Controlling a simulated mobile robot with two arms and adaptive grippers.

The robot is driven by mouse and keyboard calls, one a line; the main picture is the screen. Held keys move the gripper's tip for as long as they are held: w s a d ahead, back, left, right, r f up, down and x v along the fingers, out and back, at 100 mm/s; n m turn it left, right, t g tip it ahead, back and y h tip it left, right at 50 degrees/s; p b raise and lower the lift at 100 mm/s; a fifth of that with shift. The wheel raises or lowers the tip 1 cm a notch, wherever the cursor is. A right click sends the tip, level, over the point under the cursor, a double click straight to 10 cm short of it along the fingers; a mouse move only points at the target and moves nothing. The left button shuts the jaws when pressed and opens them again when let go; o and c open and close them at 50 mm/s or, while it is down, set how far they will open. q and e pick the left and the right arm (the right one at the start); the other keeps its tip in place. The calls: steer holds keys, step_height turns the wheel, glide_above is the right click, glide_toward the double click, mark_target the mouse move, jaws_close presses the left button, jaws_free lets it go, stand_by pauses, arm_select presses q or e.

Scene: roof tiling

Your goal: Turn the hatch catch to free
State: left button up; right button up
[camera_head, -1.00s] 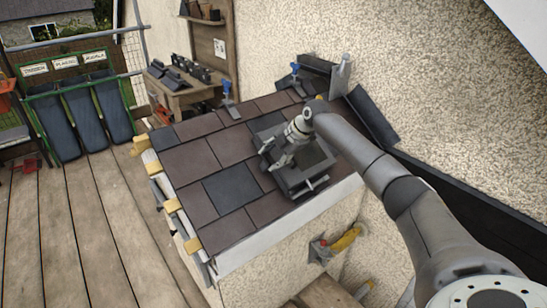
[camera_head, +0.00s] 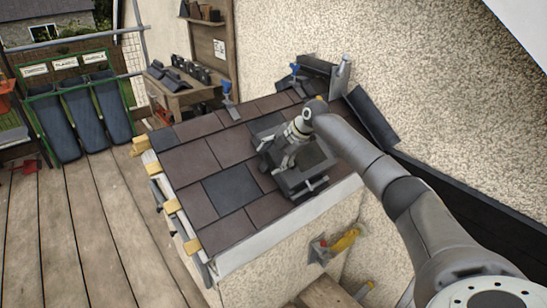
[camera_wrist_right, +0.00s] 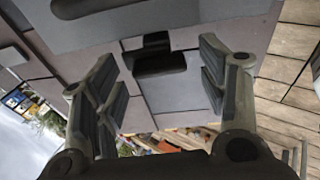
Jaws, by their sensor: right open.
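The roof hatch (camera_head: 316,158) is a dark grey square unit set in the tiled roof slope. My right gripper (camera_head: 279,158) is over its left part, fingers spread and empty. In the right wrist view, the open right gripper (camera_wrist_right: 158,88) has one finger on each side of a short black piece (camera_wrist_right: 160,64), which looks like the catch; no finger visibly touches it. A dark bar (camera_head: 312,188) shows at the hatch's lower edge in the head view. Whether this is the same piece, and how the catch is turned, I cannot tell. My left gripper is out of view.
Brown and grey tiles (camera_head: 185,163) surround the hatch. Blue-topped clamps (camera_head: 228,92) stand along the roof's upper edge, near the rough wall (camera_head: 300,30). A yellow-handled tool (camera_head: 345,239) hangs on the wall below. Plank decking (camera_head: 85,225) lies open at left.

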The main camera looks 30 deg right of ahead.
steer(key=v, duration=1.2)
steer(key=shift+f, duration=0.1)
